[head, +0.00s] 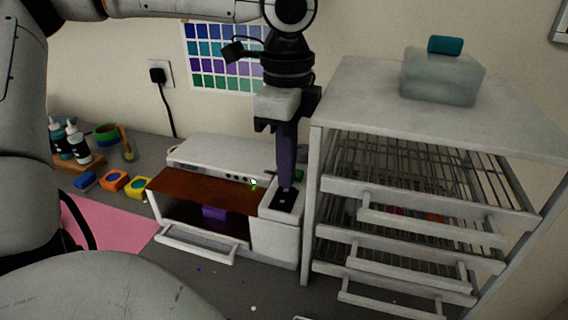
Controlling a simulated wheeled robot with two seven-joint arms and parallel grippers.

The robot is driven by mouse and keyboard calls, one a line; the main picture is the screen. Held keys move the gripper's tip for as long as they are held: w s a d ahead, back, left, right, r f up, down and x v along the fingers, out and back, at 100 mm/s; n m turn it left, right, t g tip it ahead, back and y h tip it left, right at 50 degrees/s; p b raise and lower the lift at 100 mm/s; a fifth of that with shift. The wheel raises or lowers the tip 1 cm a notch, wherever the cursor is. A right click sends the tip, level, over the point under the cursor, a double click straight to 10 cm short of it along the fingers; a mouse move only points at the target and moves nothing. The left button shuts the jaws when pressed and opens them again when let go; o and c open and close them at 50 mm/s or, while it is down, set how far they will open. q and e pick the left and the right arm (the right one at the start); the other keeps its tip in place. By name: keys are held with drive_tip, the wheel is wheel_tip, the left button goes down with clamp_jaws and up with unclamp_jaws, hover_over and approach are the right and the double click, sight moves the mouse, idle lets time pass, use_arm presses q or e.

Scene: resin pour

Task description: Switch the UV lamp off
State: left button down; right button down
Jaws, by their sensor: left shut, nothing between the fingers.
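The UV lamp (275,238) is a white box with a brown-amber top panel (205,190) and an open front with a pulled-down or pulled-out front piece (195,246). A purple thing (214,214) shows inside it. A dark switch plate (284,199) with small light marks sits on top of its right-hand block. My left gripper (287,184) points straight down, its fingers shut and empty, with the tips at or just above the rear of that plate. I cannot tell whether they touch it. The right gripper is not in view.
A white rack (318,190) with wire shelves and drawers stands close on the right, bearing a translucent box (440,78). A flat white device (215,152) lies behind the lamp. Bottles (77,142), small colored pots (114,181) and a pink mat (105,228) are left.

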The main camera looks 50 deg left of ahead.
sight(286, 190)
use_arm(q)
drive_tip(key=shift+f, duration=0.7)
idle(0.3)
drive_tip(key=shift+r, duration=0.1)
wheel_tip(286, 190, up, 7)
idle(0.7)
idle(0.5)
